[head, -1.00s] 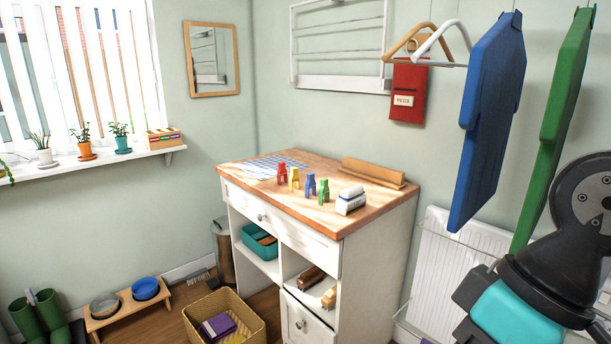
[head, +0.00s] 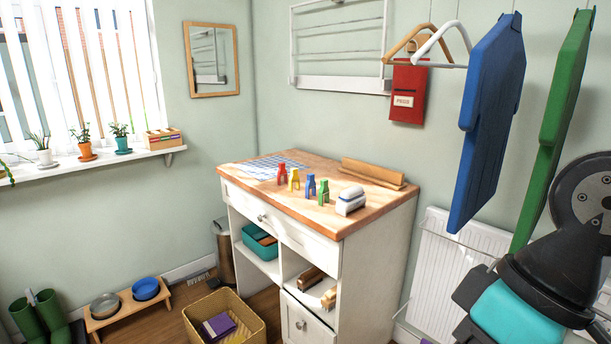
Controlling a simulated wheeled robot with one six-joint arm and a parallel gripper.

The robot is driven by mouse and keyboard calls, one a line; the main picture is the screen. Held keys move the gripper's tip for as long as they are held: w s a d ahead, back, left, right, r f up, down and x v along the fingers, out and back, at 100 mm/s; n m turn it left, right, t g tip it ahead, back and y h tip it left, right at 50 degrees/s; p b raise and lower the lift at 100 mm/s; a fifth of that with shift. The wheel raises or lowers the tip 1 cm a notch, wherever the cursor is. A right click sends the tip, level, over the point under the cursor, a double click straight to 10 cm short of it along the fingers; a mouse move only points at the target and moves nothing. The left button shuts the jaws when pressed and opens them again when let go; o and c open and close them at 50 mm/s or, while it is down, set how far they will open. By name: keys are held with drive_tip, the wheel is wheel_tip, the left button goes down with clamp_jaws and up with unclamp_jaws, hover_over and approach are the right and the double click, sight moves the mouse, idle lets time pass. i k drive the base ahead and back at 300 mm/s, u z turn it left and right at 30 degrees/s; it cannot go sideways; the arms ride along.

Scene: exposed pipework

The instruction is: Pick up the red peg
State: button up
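The red peg (head: 282,173) stands upright on the wooden top of the white cabinet (head: 330,218), at the left end of a row of pegs. It is beside a blue-and-white checked cloth (head: 262,166). A yellow peg (head: 294,179), a blue peg (head: 310,185) and a green peg (head: 323,192) stand to its right, apart from one another. Part of my arm, dark with a teal section, shows at the lower right, well away from the pegs. My gripper's fingers are not visible.
A small white object (head: 350,201) sits right of the green peg, and a wooden holder (head: 373,174) lies at the back. A blue shirt-shaped piece (head: 487,125) and a green one (head: 553,125) hang at right. A wicker basket (head: 255,325) stands on the floor.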

sight(281, 171)
drive_tip(key=u, duration=1.45)
drive_tip(key=i, duration=2.15)
drive_tip(key=z, duration=0.6)
